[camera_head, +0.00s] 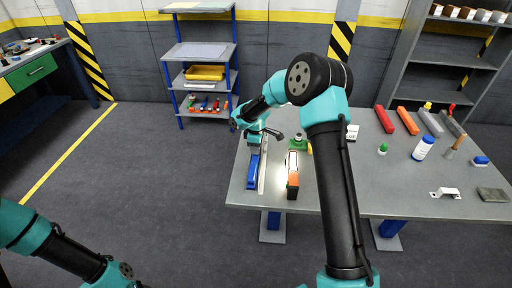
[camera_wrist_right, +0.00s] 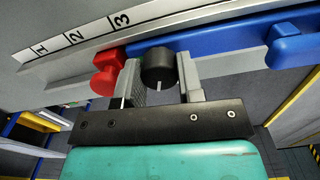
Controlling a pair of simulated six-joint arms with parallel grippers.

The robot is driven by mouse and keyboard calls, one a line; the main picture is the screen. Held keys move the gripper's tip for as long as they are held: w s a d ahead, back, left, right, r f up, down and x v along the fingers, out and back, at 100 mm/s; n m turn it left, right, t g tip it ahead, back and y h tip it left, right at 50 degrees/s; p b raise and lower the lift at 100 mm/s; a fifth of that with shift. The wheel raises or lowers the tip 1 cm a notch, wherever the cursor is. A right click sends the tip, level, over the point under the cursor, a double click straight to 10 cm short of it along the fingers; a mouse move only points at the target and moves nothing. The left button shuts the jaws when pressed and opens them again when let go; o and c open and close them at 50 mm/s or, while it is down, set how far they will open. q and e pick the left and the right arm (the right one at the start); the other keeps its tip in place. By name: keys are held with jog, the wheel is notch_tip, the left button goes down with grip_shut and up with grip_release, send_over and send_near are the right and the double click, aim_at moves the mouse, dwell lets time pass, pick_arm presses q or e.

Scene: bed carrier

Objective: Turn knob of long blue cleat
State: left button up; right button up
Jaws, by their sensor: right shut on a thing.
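The long blue cleat (camera_head: 253,172) lies along the left part of the table, beside a pale numbered strip. In the right wrist view the blue cleat (camera_wrist_right: 225,38) runs across the top, with a red piece (camera_wrist_right: 104,76) at its left end. A round black knob (camera_wrist_right: 158,62) with a white mark stands on the cleat. My right gripper (camera_wrist_right: 160,80) is shut on the knob, one finger on each side. In the head view my right gripper (camera_head: 254,138) is over the far end of the cleat. My left arm shows at lower left, its gripper outside the picture.
An orange and black tool (camera_head: 292,180) stands right of the cleat. The numbered strip (camera_wrist_right: 80,43) shows 1, 2 and 3. Colored bars, a white bottle (camera_head: 423,148) and a metal bracket (camera_head: 445,192) lie further right. The table's left edge is close to the cleat.

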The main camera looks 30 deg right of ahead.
jog(key=m, duration=1.4)
dwell(0.4)
jog(key=o, duration=0.7)
jog(key=shift+c, duration=0.2)
jog(key=shift+r, duration=0.2)
notch_tip(320, 180, up, 17)
dwell(0.5)
